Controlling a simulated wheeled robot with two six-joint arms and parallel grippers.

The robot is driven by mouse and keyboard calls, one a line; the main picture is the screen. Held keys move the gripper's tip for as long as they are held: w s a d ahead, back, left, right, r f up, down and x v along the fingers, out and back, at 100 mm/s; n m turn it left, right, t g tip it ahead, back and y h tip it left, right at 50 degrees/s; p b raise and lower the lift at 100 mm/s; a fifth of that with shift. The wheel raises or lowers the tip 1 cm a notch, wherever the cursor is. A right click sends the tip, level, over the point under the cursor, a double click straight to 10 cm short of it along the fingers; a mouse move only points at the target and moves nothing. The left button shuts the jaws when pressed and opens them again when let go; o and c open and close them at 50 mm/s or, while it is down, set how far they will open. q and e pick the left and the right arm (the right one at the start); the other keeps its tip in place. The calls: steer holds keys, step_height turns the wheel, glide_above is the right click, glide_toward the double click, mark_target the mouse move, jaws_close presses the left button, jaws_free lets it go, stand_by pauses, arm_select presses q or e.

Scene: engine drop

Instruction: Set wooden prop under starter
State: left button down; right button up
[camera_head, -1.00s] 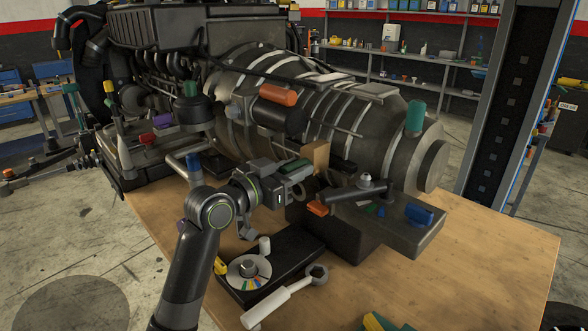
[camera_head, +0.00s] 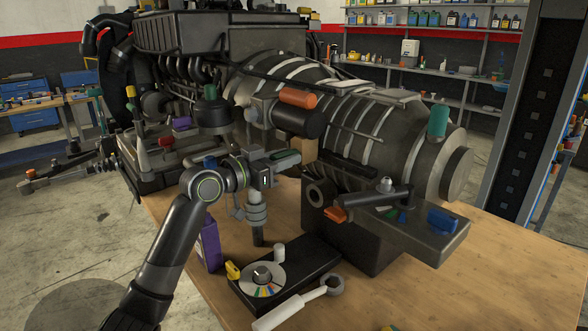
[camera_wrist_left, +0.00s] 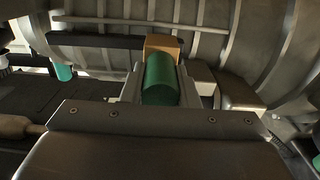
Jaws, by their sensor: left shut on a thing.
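The wooden prop (camera_head: 306,150) is a light brown block just beyond my left gripper (camera_head: 287,159). In the left wrist view, my left gripper is shut on a green cylinder (camera_wrist_left: 160,82), and the wooden block (camera_wrist_left: 163,44) stands at its far end, apparently joined to it. The starter appears to be the dark cylinder with an orange cap (camera_head: 296,118) on the engine's side. The block shows directly below it in the head view, partly hidden; I cannot tell whether they touch. My right gripper is not in view.
The large engine and gearbox (camera_head: 385,130) fill the back of the wooden workbench (camera_head: 430,300). A black tray (camera_head: 316,262) with a disc and a light-handled tool (camera_head: 290,308) lie in front. A purple bottle (camera_head: 208,245) stands left. A dark bracket (camera_head: 365,235) is close right of the gripper.

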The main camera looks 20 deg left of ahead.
arm_select(q)
steer(key=shift+a+r, duration=0.1)
steer(key=c, duration=1.5)
jaws_free()
steer(key=o, duration=0.4)
steer(key=shift+w+a, duration=0.2)
steer(key=shift+s+d, duration=0.1)
steer(key=shift+s, duration=0.05)
steer(key=shift+s, duration=0.15)
steer(key=shift+b+v, duration=2.1)
steer(key=shift+v, duration=6.4)
